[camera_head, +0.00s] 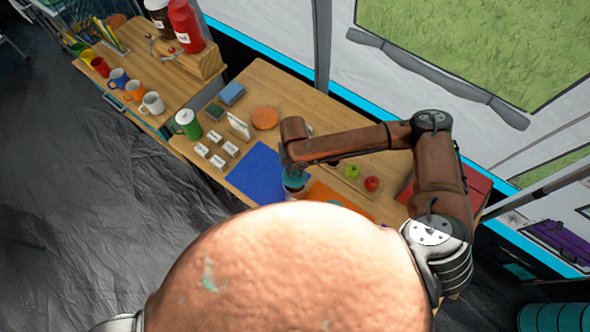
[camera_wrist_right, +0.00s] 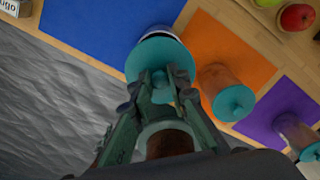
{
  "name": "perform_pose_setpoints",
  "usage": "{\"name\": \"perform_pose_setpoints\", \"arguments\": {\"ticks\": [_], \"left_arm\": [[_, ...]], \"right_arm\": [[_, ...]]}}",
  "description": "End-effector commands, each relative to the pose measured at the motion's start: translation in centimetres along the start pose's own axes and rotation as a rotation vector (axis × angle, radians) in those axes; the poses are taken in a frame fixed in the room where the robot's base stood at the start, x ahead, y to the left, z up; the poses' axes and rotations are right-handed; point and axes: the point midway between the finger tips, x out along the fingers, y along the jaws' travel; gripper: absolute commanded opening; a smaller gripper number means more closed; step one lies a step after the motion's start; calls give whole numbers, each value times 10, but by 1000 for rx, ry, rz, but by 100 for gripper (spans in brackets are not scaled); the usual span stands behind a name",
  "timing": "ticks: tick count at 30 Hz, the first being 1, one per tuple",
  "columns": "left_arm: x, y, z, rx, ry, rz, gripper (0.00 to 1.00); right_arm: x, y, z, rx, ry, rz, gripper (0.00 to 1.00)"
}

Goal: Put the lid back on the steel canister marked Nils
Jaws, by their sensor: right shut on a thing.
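My right gripper (camera_wrist_right: 163,82) is shut on the knob of a teal lid (camera_wrist_right: 147,56). In the head view the right gripper (camera_head: 292,166) points down at the blue mat's right edge, and the teal lid (camera_head: 295,178) is below it. A pale canister (camera_head: 294,191) shows under the lid; only a sliver of its side shows in the wrist view (camera_wrist_right: 172,31). I cannot tell whether the lid touches its rim, and no name is readable on it. My left gripper is out of view.
The blue mat (camera_head: 252,172) and orange mat (camera_wrist_right: 228,47) lie side by side. A brownish canister with a teal lid (camera_wrist_right: 234,103) stands on the orange mat; another canister (camera_wrist_right: 293,131) is at the purple mat (camera_wrist_right: 268,118). Apples (camera_head: 372,184) sit on a tray nearby. Name cards (camera_head: 217,161) stand left.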

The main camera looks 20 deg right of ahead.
Motion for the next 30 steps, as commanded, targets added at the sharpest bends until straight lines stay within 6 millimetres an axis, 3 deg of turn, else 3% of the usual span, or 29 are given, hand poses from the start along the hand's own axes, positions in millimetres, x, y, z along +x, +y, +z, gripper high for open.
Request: {"name": "perform_pose_setpoints", "arguments": {"ticks": [13, 21, 30], "left_arm": [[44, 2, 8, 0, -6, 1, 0], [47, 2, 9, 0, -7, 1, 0], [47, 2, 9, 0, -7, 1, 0]], "right_arm": [[39, 0, 0, 2, 1, 0, 0], [55, 0, 0, 3, 1, -1, 0], [57, 0, 0, 3, 0, 0, 0]]}}
